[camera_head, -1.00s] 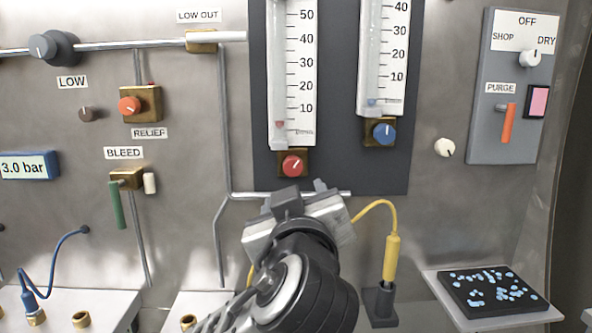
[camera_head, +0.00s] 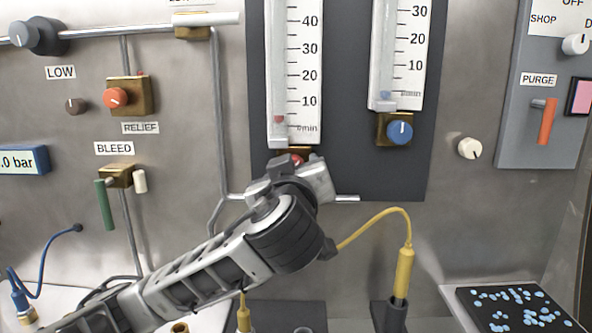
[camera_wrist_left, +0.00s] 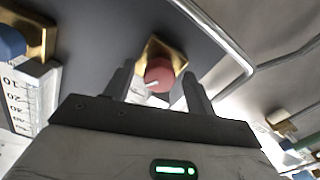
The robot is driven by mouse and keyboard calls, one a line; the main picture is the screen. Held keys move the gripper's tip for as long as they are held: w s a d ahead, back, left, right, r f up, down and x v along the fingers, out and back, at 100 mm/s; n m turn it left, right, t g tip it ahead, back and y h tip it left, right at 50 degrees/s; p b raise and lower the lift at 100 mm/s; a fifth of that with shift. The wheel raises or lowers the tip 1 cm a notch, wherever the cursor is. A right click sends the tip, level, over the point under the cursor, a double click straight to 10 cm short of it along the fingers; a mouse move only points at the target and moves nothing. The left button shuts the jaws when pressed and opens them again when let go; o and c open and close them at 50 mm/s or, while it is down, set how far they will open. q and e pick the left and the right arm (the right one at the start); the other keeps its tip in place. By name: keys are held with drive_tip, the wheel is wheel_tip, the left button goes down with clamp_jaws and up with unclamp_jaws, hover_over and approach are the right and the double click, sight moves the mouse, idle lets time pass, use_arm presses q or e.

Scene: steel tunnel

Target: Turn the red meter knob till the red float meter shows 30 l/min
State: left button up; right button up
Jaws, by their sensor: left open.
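The red meter knob (camera_wrist_left: 159,75) sits on a brass block and shows between the two fingers of my left gripper (camera_wrist_left: 158,88) in the wrist view. The fingers stand apart on both sides of it; I cannot tell whether they touch it. In the head view the left gripper (camera_head: 300,168) covers most of the knob, and only a bit of red (camera_head: 297,158) shows above it. The red float meter (camera_head: 294,75) is above the knob. Its red float (camera_head: 279,119) sits low, clearly below the 10 mark. My right gripper is not in view.
To the right is the blue float meter (camera_head: 405,50) with its blue knob (camera_head: 400,132). A cream knob (camera_head: 470,148) and an orange purge lever (camera_head: 547,120) are further right. A yellow cable (camera_head: 375,228) hangs below right; a pipe (camera_head: 217,130) runs left of the dark panel.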

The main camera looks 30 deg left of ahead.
use_arm(q)
drive_tip(key=c, duration=1)
drive_tip(key=shift+m, duration=0.3)
